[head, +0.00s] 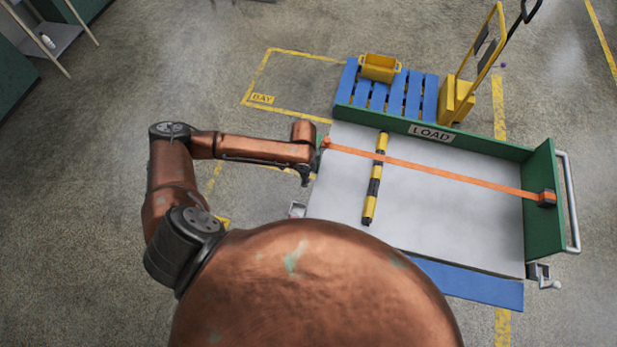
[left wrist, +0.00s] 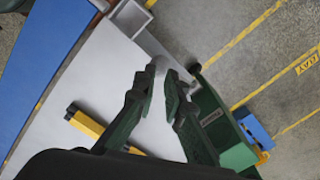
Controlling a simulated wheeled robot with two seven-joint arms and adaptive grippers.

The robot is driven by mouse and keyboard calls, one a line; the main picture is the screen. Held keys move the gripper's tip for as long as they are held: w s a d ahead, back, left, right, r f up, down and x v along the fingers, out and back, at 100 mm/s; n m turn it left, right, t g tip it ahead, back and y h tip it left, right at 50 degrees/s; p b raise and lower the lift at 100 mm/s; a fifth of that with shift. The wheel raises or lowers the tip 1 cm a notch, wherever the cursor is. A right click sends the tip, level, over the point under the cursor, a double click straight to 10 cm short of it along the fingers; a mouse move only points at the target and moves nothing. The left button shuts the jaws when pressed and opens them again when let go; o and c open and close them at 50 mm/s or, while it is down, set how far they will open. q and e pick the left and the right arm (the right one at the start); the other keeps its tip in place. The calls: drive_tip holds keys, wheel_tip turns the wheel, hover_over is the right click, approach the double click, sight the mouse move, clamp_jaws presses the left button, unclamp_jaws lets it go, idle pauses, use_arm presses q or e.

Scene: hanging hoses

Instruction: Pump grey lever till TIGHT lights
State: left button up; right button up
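My left arm reaches in from the left, and its dark gripper (head: 306,174) hangs at the left edge of the grey cart deck (head: 450,220). In the left wrist view the two fingers of my left gripper (left wrist: 162,76) are close together with a narrow gap. A pale grey piece (left wrist: 160,63) shows between the tips; it may be the grey lever, but I cannot tell whether the fingers press on it. An orange strap (head: 440,172) crosses the deck to a dark fitting (head: 547,198) on the right. No TIGHT light is readable. My right gripper is out of view.
A yellow-black bar (head: 375,180) lies on the deck under the strap. A green LOAD wall (head: 480,143) bounds the far side. Behind it are a blue pallet (head: 403,95) with a yellow bin (head: 379,68) and a yellow hand truck (head: 459,98). Floor left is clear.

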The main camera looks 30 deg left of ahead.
use_arm(q)
drive_tip(key=shift+f, duration=0.4)
